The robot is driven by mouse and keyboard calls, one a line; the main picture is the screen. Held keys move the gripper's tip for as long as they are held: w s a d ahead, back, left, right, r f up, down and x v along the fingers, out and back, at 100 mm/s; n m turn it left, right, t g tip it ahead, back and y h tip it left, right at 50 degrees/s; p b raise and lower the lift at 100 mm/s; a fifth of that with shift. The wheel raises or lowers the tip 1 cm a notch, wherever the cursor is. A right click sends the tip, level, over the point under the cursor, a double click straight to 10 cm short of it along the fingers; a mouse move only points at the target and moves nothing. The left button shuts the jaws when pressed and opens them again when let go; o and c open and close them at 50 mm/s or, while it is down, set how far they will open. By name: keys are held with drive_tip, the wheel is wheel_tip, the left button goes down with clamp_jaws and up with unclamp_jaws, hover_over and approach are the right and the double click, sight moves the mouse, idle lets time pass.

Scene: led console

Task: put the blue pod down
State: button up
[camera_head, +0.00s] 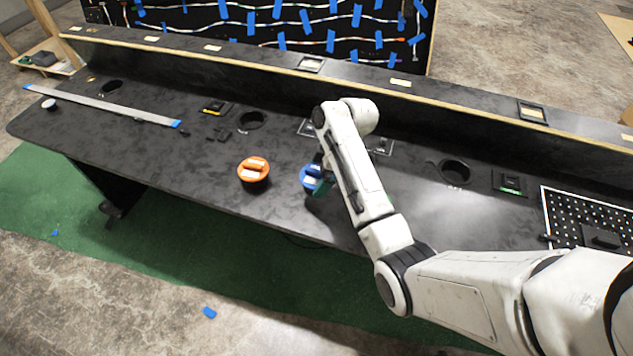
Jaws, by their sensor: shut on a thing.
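The blue pod (310,177) is a round blue-topped piece near the front edge of the black console (200,152), in the middle of the view. My gripper (321,183) is at the pod's right side and is shut on it. My forearm hides the right part of the pod and most of the gripper. I cannot tell whether the pod's underside touches the console top. An orange pod (254,170) with a black base stands upright on the console to the left of the blue pod, apart from it.
Round holes open in the console at the left (112,87), the middle (251,120) and the right (455,172). A raised ledge (390,85) runs along the back. A perforated panel (590,219) is at the right. Bare console top lies left of the orange pod.

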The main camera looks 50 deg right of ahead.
sight(317, 183)
drive_tip(key=shift+w+d+f, duration=0.15)
drive_tip(key=shift+w+f, duration=0.2)
drive_tip(key=shift+f, duration=0.1)
drive_tip(key=shift+w+f+p, duration=0.15)
drive_tip(key=shift+f+p, duration=0.15)
drive_tip(key=shift+f, duration=1.4)
drive_tip(key=shift+f, duration=0.15)
drive_tip(key=o, duration=0.7)
